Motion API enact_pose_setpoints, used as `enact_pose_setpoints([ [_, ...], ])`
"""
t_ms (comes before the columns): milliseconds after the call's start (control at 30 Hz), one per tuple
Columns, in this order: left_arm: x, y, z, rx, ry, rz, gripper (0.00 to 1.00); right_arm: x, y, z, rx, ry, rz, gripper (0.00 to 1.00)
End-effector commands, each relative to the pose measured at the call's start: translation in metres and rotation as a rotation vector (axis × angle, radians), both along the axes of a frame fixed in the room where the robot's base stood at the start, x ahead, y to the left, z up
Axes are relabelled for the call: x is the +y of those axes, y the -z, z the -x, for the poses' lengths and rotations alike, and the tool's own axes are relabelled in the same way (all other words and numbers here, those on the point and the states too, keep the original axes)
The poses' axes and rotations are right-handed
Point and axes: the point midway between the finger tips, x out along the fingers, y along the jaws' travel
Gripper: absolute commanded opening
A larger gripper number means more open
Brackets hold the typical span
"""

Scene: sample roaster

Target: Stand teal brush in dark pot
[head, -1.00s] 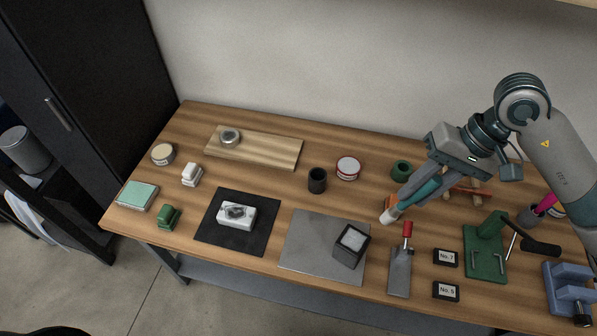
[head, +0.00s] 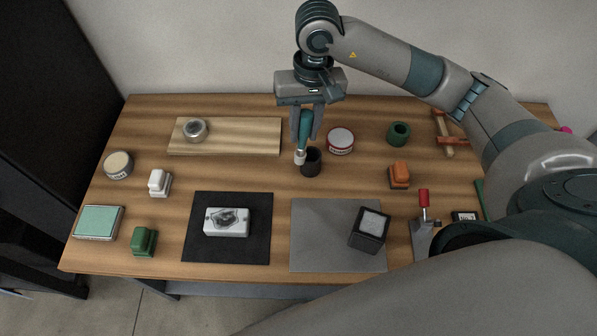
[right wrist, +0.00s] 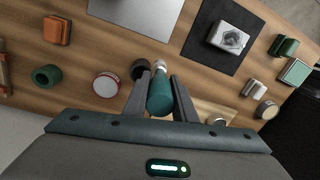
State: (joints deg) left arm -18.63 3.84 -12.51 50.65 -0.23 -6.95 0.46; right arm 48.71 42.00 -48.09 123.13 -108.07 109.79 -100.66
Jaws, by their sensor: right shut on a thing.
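The teal brush (head: 304,127) has a teal handle and a pale tip. My right gripper (head: 307,135) is shut on its handle and holds it roughly upright, tip down, over the table. In the right wrist view the brush (right wrist: 160,97) lies between the fingers (right wrist: 158,80). The dark pot (head: 312,164) stands upright just right of the brush tip in the head view. The tip overlaps the pot's left edge there; I cannot tell whether they touch. The pot also shows in the right wrist view (right wrist: 140,68), partly behind the brush. My left gripper is not in view.
A red-rimmed tin (head: 340,141) stands close right of the pot. A wooden board (head: 255,137) lies to the left. A grey mat (head: 320,235) with a dark box (head: 370,229) is in front. A green ring-shaped pot (head: 398,133) and an orange block (head: 399,175) stand farther right.

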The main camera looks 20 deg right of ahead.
Motion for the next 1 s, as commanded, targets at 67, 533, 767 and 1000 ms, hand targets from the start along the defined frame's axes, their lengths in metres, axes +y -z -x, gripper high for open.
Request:
enact_pose_setpoints([
  [67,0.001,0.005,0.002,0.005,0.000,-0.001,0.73,-0.012,0.009,-0.014,-0.002,0.071,0.035,0.02],
  [533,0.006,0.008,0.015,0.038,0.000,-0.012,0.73,-0.040,0.014,-0.039,0.009,0.226,0.089,0.02],
  [767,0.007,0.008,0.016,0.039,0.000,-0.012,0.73,-0.040,0.014,-0.038,0.009,0.224,0.089,0.02],
  [1000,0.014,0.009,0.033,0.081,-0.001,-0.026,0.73,-0.040,0.031,-0.037,0.013,0.224,0.089,0.02],
])
